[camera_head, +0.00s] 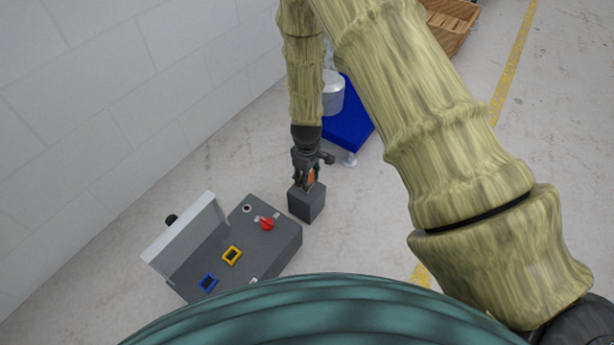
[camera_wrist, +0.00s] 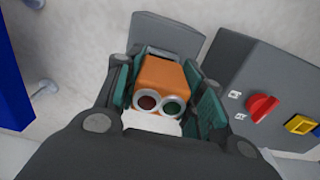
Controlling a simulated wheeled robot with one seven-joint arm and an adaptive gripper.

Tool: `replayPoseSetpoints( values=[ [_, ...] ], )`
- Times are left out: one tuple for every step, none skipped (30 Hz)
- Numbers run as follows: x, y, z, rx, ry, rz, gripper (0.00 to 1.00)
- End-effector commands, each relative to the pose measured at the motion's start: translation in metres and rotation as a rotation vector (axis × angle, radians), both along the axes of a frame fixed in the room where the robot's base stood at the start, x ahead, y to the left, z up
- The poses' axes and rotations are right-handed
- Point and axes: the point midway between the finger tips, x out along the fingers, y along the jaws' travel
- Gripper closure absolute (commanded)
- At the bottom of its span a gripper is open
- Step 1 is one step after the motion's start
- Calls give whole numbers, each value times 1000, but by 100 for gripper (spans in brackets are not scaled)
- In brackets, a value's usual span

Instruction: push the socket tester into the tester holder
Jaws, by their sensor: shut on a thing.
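My gripper (camera_head: 308,181) points down and is shut on the orange socket tester (camera_head: 311,176). In the wrist view the socket tester (camera_wrist: 167,76) sits between the green-padded fingers, with a red and a green round lamp facing the camera. The tester holder, a dark grey block (camera_head: 306,206), stands on the floor right under the gripper. It also shows behind the tester in the wrist view (camera_wrist: 170,33). The fingers hide the tester's lower end, so I cannot tell whether it touches or enters the holder.
A grey panel box (camera_head: 272,246) with a red knob (camera_head: 267,224), yellow and blue square frames and a raised lid (camera_head: 186,240) stands left of the holder. A blue platform (camera_head: 348,128) is behind. A wooden crate (camera_head: 450,25) is farther back. Floor right of the holder is clear.

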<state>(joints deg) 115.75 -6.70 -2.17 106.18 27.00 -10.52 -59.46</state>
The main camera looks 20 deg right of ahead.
Motion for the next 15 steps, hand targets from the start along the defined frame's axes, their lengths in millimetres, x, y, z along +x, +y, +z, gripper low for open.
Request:
replayPoseSetpoints(
  values=[
    [0, 0, -1, 0, 0, 0, 99],
    [0, 0, -1, 0, 0, 0, 99],
    [0, 0, -2, 0, 0, 0, 99],
    [0, 0, -2, 0, 0, 0, 99],
    [0, 0, -3, 0, 0, 0, 99],
    [0, 0, -3, 0, 0, 0, 99],
    [0, 0, -4, 0, 0, 0, 99],
    [0, 0, -4, 0, 0, 0, 99],
    [0, 0, -5, 0, 0, 0, 99],
    [0, 0, -6, 0, 0, 0, 99],
    [0, 0, -6, 0, 0, 0, 99],
    [0, 0, -7, 0, 0, 0, 99],
    [0, 0, -7, 0, 0, 0, 99],
    [0, 0, -8, 0, 0, -1, 99],
    [0, 0, -8, 1, 1, -1, 99]
  ],
)
